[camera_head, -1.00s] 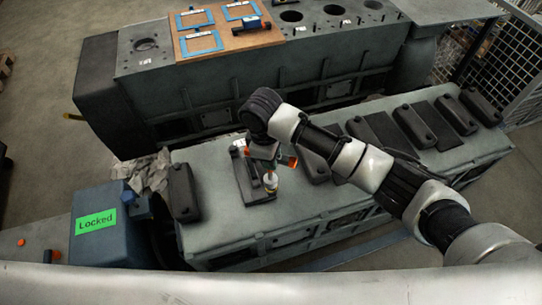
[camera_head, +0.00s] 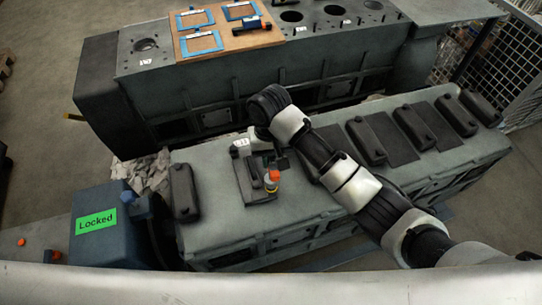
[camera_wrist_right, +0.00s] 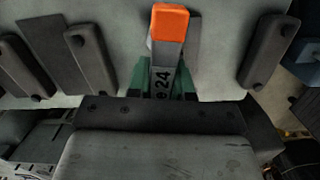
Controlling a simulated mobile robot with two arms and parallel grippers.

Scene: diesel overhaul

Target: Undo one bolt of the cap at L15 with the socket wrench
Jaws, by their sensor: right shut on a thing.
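My right gripper (camera_head: 264,152) is over the left part of the long grey engine block (camera_head: 215,225). In the right wrist view its green fingers (camera_wrist_right: 163,84) are shut on the socket wrench (camera_wrist_right: 168,28), a grey bar with an orange end and black lettering ending in "24". In the head view the orange end (camera_head: 273,175) points towards the front. A dark cap (camera_head: 246,186) lies below the gripper. I cannot read a cap label or see the socket on a bolt; arm and gripper hide that spot. My left gripper is not in view.
Several dark caps stand along the block, one at its left end (camera_head: 184,192) and others to the right (camera_head: 412,125). A small pale cylinder (camera_head: 272,187) shows below the orange end. A blue box labelled "Locked" (camera_head: 97,240) stands front left. A second block (camera_head: 240,85) stands behind.

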